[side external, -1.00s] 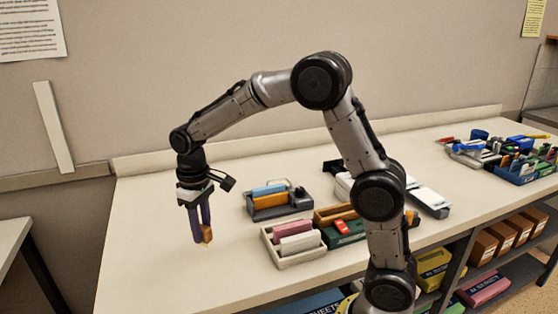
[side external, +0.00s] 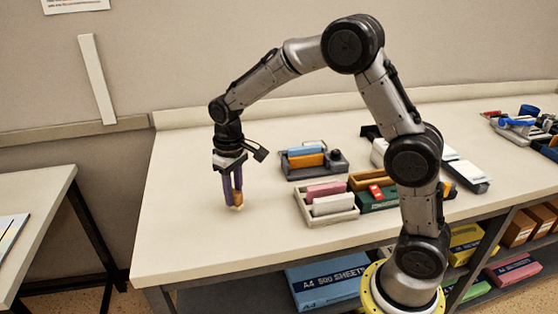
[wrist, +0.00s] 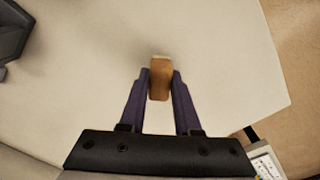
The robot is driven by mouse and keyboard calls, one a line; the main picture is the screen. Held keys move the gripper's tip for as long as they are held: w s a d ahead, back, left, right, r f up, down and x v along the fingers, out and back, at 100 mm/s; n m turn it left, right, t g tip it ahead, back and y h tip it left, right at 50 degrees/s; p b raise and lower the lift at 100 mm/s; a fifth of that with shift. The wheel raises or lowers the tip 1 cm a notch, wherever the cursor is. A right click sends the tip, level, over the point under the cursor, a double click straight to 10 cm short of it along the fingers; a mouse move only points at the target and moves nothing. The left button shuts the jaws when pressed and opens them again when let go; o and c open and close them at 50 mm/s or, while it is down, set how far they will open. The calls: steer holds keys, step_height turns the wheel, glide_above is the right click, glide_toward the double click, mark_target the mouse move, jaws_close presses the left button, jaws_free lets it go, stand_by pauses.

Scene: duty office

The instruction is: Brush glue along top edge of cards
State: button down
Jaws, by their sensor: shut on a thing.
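My gripper (side external: 234,198) points down over the bare left part of the table (side external: 190,225). It is shut on a small brown, wood-coloured piece (wrist: 160,80), seemingly the brush, with a pale end. In the wrist view the purple fingers press it from both sides. In the side view it shows low between the fingers (side external: 239,199), close above the table; I cannot tell if it touches. White flat stacks (side external: 465,173) lie in a dark holder behind my arm at the right; I cannot tell if these are the cards. No glue pot can be made out for certain.
A pale tray (side external: 308,217) with pink and white blocks stands right of my gripper. Behind it is a dark grey tray (side external: 299,174) with blue and orange blocks. A green box (side external: 376,203) with a red item is further right. The table's left side is clear.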

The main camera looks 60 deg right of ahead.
steer(key=w+r+m, duration=0.2)
steer(key=w+r, duration=0.1)
steer(key=shift+r+m, duration=0.1)
steer(key=shift+m, duration=0.2)
steer(key=shift+s+r, duration=0.15)
steer(key=shift+s+m, duration=0.3)
steer(key=shift+m, duration=0.2)
steer(key=s+d+r+m, duration=0.2)
steer(key=d+r+m, duration=0.25)
steer(key=d, duration=0.65)
steer(key=s+d+r+m, duration=0.25)
steer(key=d+r, duration=0.35)
steer(key=d, duration=0.5)
steer(key=shift+m, duration=0.4)
steer(key=f, duration=0.8)
steer(key=shift+s+d, duration=0.25)
steer(key=shift+d, duration=0.1)
steer(key=shift+s+d, duration=3.7)
steer(key=shift+s, duration=0.05)
steer(key=w+a, duration=0.8)
steer(key=shift+w+a+r, duration=0.15)
steer(key=shift+r, duration=0.05)
step_height(320, 180, up, 8)
